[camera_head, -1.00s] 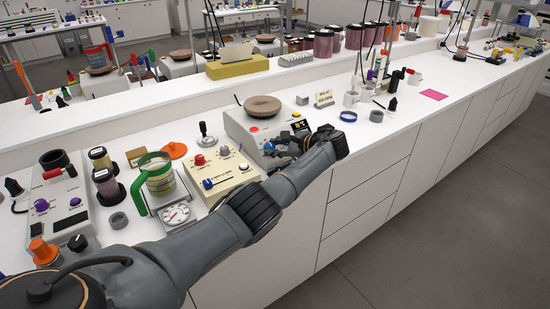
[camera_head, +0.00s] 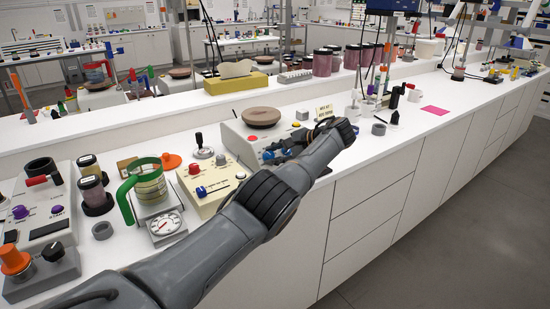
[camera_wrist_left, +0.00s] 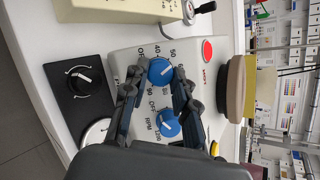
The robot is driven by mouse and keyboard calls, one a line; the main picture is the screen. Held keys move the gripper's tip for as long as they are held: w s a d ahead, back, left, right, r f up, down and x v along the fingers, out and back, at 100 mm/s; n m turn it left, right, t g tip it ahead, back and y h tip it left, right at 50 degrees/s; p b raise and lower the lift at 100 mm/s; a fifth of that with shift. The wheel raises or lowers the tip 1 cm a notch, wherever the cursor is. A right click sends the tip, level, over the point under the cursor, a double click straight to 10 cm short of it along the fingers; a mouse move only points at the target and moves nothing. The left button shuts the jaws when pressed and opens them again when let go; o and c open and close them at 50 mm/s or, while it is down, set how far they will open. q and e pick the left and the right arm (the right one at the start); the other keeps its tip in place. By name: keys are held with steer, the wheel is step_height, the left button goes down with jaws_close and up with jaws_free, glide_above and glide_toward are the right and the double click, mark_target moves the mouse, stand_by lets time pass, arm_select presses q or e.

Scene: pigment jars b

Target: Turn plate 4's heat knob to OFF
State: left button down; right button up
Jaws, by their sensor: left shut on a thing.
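The hotplate (camera_head: 233,134) stands on the bench with a brown round piece (camera_head: 262,117) on top. In the left wrist view its pale front panel (camera_wrist_left: 126,52) carries a blue heat knob (camera_wrist_left: 160,71), with OFF and temperature numbers printed around it. A second blue knob (camera_wrist_left: 167,124) marked RPM sits below it in that view. My left gripper (camera_wrist_left: 157,83) is at the panel, its two dark fingers on either side of the heat knob, shut on it. The knob's exact setting is hard to read. In the head view my left arm hides much of the panel. My right gripper is out of view.
A cream control box (camera_head: 211,186) stands left of the hotplate, close to my arm. A green-handled jug (camera_head: 149,186) and a dial scale (camera_head: 166,226) are further left.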

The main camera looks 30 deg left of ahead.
arm_select(q)
steer(key=c, duration=1.1)
jaws_free()
steer(key=shift+o, duration=0.2)
steer(key=v, duration=0.7)
steer(key=shift+d, duration=0.25)
